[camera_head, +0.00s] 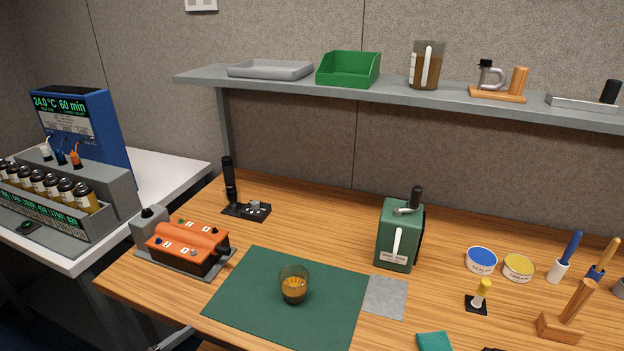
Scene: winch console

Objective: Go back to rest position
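A small grey and dark piece (175,339) shows at the bottom edge, just off the table's front left edge; it may be the tip of my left gripper, and whether it is open or shut cannot be seen. My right gripper does not show. A glass with amber liquid (293,286) stands upright on the green mat (243,325). A green winch-like box with a black-knobbed crank (397,237) stands behind the mat, to its right. An orange control box (188,246) sits left of the mat.
The wooden table (320,215) also holds a black-handled lever (230,185), blue and yellow tins (481,259), brushes (566,257) and a wooden-handled stand (567,318). A shelf (390,94) with several items spans the back. A side table (175,178) carries a blue display unit (92,125).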

